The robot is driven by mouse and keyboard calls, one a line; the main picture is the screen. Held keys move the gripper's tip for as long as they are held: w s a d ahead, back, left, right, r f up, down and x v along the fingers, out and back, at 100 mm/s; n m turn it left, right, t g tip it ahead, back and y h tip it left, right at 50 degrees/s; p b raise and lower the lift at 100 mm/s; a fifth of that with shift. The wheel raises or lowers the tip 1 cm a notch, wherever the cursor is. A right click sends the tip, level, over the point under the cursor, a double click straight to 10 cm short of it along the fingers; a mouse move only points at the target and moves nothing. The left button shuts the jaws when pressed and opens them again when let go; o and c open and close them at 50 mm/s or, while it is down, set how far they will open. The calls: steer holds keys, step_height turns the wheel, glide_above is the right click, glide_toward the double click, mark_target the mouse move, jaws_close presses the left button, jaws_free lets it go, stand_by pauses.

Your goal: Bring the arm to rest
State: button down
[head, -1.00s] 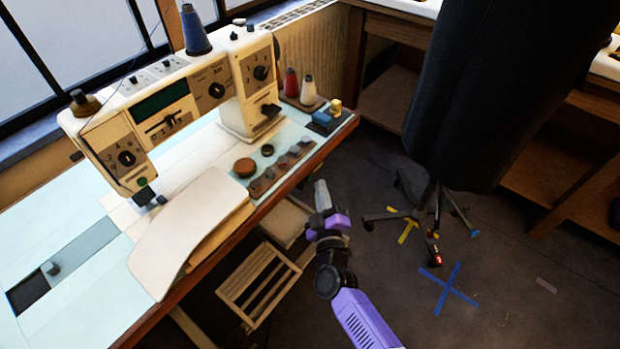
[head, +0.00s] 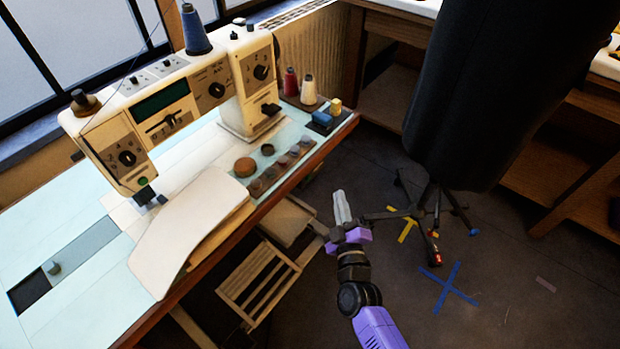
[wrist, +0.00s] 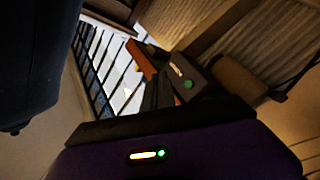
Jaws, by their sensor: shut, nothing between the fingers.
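My gripper (head: 342,208) is in the middle of the head view, at the end of my purple and black arm. Its pale fingers are together and hold nothing. It is in free air to the right of the sewing table's (head: 209,255) front edge and left of the black dress form (head: 485,90). In the wrist view the purple gripper body fills the bottom; the fingertips are hard to make out there.
A white sewing machine (head: 150,105) stands on the table, with a blue thread cone (head: 195,32) on top. A slatted wooden stool (head: 258,283) is below the table edge. The dress form's stand (head: 437,205) is close right of my gripper. Open floor (head: 500,310) lies lower right.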

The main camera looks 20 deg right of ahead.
stand_by(0.5)
steer(key=s+r+m+g+y+p, duration=0.1)
steer(key=s+r+m+p, duration=0.1)
steer(key=s+r, duration=0.5)
steer(key=s+r+m+g+y+p, duration=0.1)
steer(key=s+r, duration=0.6)
steer(key=s, duration=1.3)
steer(key=s+a+r+m+g+y+p, duration=0.1)
steer(key=s+r+m+p, duration=0.2)
steer(key=s+r, duration=0.4)
steer(key=shift+s+r+m+g, duration=0.35)
steer(key=shift+s+m, duration=0.55)
steer(key=shift+s, duration=2.35)
steer(key=shift+f, duration=0.1)
